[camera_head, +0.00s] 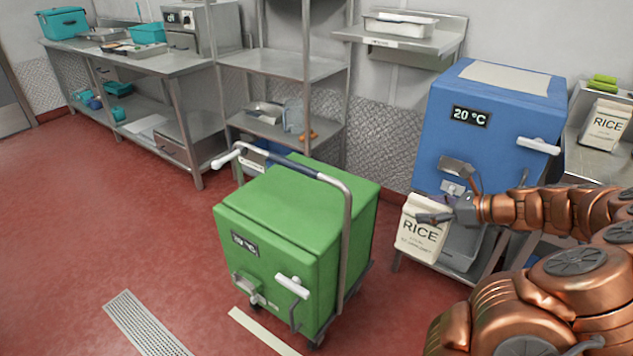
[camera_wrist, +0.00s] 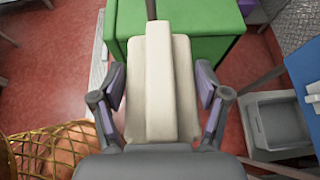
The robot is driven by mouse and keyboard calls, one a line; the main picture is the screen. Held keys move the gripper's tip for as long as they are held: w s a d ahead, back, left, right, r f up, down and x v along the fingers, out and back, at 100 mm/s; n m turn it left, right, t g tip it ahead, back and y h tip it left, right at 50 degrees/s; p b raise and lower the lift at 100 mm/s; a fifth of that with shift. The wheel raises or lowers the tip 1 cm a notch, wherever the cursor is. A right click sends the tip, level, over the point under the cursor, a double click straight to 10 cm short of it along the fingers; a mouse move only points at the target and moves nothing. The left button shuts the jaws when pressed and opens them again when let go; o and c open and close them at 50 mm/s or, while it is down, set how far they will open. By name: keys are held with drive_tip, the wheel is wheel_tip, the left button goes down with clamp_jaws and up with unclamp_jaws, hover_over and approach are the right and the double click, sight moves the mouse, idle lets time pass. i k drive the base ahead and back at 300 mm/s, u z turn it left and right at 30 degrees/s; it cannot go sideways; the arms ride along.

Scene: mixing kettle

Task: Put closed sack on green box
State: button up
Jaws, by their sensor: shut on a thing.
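A white closed sack (camera_head: 422,236) labelled RICE hangs upright in my gripper (camera_head: 440,216), to the right of the green box. In the wrist view the cream sack (camera_wrist: 160,112) with its folded top ridge is between the fingers of my gripper (camera_wrist: 162,82). The gripper is shut on it. The green box (camera_head: 308,192) is a wheeled cabinet with a flat, empty top and a metal handle arching over it. It also shows beyond the sack in the wrist view (camera_wrist: 215,20). The sack is apart from the box's top.
A blue box (camera_head: 512,90) with a 20 °C display stands behind the sack. A second RICE sack (camera_head: 606,127) stands on the right counter with green items behind it. Metal shelves (camera_head: 285,64) stand behind the green box. Red floor (camera_head: 90,225) at left is clear.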

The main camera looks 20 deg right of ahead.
sight(330, 191)
drive_tip(key=i, duration=0.9)
drive_tip(key=u, duration=0.05)
